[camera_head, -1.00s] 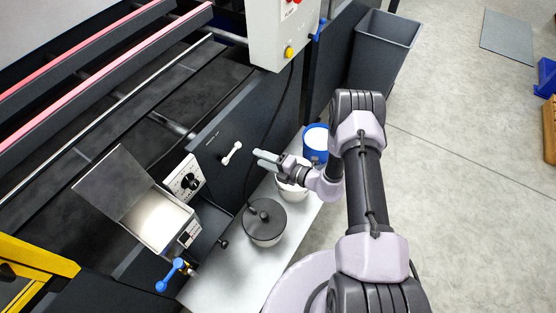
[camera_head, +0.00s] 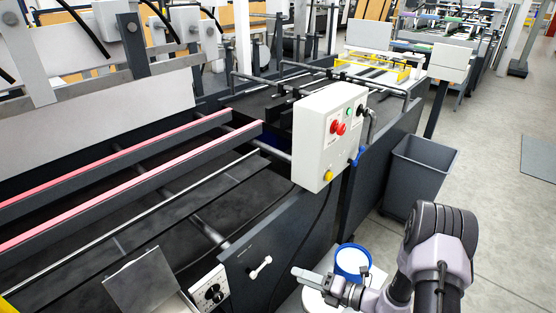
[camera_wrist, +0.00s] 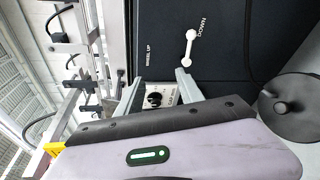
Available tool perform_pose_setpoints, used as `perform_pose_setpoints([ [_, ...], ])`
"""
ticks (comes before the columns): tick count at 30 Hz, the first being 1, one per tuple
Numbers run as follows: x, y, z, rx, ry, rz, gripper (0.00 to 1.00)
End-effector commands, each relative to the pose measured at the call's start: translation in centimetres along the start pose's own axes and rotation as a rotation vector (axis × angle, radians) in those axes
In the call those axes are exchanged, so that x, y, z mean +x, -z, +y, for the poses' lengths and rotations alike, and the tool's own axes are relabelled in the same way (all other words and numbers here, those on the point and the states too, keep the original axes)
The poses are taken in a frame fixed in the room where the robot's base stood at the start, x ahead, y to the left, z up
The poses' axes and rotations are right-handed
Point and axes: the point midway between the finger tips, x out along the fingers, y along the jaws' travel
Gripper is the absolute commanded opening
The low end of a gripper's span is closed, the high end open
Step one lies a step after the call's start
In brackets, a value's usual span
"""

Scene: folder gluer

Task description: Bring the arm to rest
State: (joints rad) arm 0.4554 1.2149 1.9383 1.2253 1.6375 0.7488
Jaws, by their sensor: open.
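My gripper (camera_head: 312,278) is at the lower middle of the head view, held out to the left from my bent arm. Its fingers point at the dark side panel (camera_head: 290,237) of the machine. In the wrist view my gripper (camera_wrist: 157,90) shows two pale fingers apart with nothing held between them. Beyond them are a black knob on a white plate (camera_wrist: 158,97) and a white lever (camera_wrist: 188,48) on the dark panel. The lever also shows in the head view (camera_head: 260,267), left of my gripper and apart from it.
A blue-rimmed white tub (camera_head: 352,262) stands close behind my gripper. A dark-lidded pot (camera_wrist: 292,105) is at the right of the wrist view. A control box (camera_head: 328,140) with red and yellow buttons juts from the machine.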

Motion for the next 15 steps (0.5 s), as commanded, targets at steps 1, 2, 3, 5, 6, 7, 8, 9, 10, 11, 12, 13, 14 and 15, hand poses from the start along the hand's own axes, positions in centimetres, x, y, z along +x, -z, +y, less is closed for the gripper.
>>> perform_pose_setpoints([
  [1,0.3,-0.5,4.8,-0.183,-0.017,0.100,0.44],
  [2,0.2,-0.2,7.6,-0.306,-0.028,0.171,0.44],
  [3,0.0,0.5,11.1,-0.472,-0.041,0.266,0.44],
  [5,-0.9,2.0,15.9,-0.733,-0.060,0.406,0.44],
  [6,-1.9,3.2,18.7,-0.915,-0.073,0.499,0.44],
  [7,-2.7,4.2,20.6,-1.055,-0.082,0.569,0.44],
  [8,-3.7,5.2,22.4,-1.196,-0.090,0.638,0.44],
  [9,-5.2,6.5,24.4,-1.384,-0.100,0.730,0.44],
  [10,-6.3,7.3,25.6,-1.527,-0.105,0.798,0.44],
  [11,-7.5,8.1,26.7,-1.670,-0.110,0.865,0.44],
  [12,-9.3,9.0,28.0,-1.859,-0.111,0.954,0.44],
  [13,-10.6,9.5,28.8,-1.997,-0.108,1.019,0.44],
  [14,-11.8,9.9,29.4,-2.129,-0.105,1.083,0.44],
  [15,-13.3,10.3,30.1,-2.294,-0.095,1.162,0.44],
])
